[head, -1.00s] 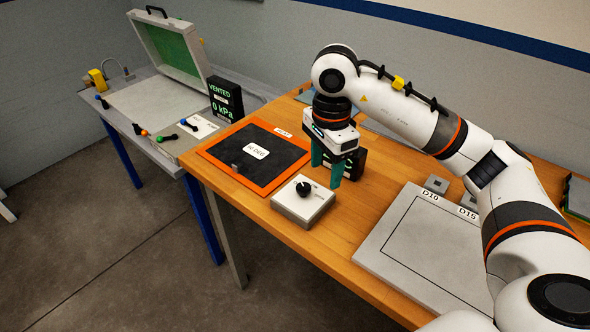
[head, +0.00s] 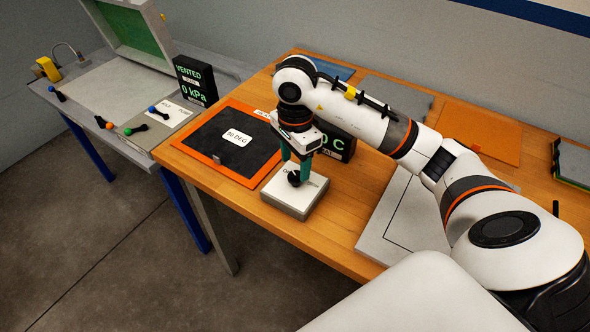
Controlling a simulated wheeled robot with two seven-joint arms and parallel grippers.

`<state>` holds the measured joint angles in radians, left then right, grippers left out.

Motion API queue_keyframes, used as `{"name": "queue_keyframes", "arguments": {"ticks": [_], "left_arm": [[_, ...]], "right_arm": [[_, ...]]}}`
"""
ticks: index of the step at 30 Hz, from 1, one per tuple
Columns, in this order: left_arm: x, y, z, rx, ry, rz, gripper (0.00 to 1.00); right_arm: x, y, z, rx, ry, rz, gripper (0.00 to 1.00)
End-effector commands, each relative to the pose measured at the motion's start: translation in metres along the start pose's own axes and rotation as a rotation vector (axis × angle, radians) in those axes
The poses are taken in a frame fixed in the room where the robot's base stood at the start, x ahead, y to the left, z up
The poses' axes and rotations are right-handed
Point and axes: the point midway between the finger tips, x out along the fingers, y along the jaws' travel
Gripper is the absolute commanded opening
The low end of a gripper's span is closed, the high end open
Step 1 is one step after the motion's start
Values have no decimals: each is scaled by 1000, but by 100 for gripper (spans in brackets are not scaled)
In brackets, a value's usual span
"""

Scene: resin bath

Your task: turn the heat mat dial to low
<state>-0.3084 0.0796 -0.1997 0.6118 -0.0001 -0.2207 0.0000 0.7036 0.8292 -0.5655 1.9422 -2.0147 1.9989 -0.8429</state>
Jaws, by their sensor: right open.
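The heat mat dial is a black knob (head: 294,179) on a pale grey box (head: 293,204) near the table's front edge. My right gripper (head: 296,172) points down over this box, its green fingers open at the knob. The fingers partly cover the knob and the box's lettering, so I cannot read the dial setting or tell whether they touch the knob. The black mat with an orange border (head: 206,156) lies left of the box. My left gripper is not in view.
A black display (head: 337,146) reading "0 C" in part stands behind my right gripper, partly hidden. A grey board (head: 380,240) lies to the right. A vacuum display (head: 194,82) reads "VENTED 0 kPa" on the left bench, beside several coloured-tipped levers (head: 136,130).

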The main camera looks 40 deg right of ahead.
Motion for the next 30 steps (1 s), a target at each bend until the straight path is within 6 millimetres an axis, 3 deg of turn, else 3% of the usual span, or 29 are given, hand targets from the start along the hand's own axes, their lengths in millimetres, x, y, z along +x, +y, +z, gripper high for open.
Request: {"name": "queue_keyframes", "arguments": {"ticks": [7,17,18,26,30], "left_arm": [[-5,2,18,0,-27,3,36],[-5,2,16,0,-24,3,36],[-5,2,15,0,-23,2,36],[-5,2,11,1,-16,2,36],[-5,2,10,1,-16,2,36]], "right_arm": [[29,0,0,0,0,-2,56],[34,0,0,0,0,1,56],[34,0,0,0,-1,1,54],[34,0,0,0,-1,1,12],[34,0,0,4,-1,1,11]]}}
